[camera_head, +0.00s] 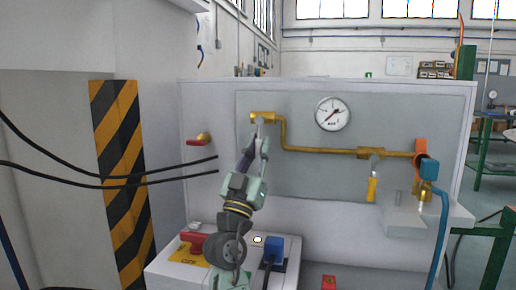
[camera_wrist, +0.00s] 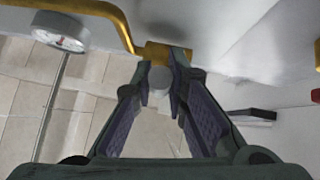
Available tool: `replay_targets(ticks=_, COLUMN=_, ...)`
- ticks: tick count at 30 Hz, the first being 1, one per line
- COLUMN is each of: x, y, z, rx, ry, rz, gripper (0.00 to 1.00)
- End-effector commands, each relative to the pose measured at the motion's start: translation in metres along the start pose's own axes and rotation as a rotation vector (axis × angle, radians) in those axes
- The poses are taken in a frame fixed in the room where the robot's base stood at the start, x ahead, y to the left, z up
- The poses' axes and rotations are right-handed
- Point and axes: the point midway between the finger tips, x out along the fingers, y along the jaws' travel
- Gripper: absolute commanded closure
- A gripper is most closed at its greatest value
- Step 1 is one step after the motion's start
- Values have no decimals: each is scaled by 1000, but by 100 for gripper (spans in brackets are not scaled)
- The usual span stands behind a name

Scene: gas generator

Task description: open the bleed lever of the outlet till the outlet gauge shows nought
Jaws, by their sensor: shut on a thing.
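A brass pipe (camera_head: 310,150) runs across the grey panel, with a brass valve (camera_head: 262,117) at its upper left end. My gripper (camera_head: 262,142) is just below this valve, its fingers shut on what appears to be the bleed lever. In the wrist view, my gripper (camera_wrist: 162,98) has its fingertips around a pale grey piece (camera_wrist: 159,77) under the brass fitting (camera_wrist: 160,52); most of the lever is hidden by the fingers. The round white gauge (camera_head: 333,114) is right of the valve; its needle is too small to read surely. It also shows in the wrist view (camera_wrist: 62,32).
A yellow lever (camera_head: 372,188) hangs from a second brass valve (camera_head: 371,153) on the right. A red-handled valve (camera_head: 199,139) is at left. Below my arm is a white box (camera_head: 170,270) with a red handle (camera_head: 193,242) and blue plug (camera_head: 273,247). Black cables cross at left.

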Motion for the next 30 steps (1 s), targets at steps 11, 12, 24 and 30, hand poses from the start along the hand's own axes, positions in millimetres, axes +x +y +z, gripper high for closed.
replay_targets(ticks=11, x=0, y=1, z=0, rx=-3, ry=0, rz=3, gripper=74)
replay_targets(ticks=12, x=0, y=1, z=0, rx=-2, ry=0, rz=3, gripper=71)
replay_targets(ticks=24, x=-1, y=0, z=0, rx=-1, ry=0, rz=1, gripper=65)
replay_targets(ticks=30, x=-26, y=-1, z=1, rx=0, ry=-2, rz=-1, gripper=65)
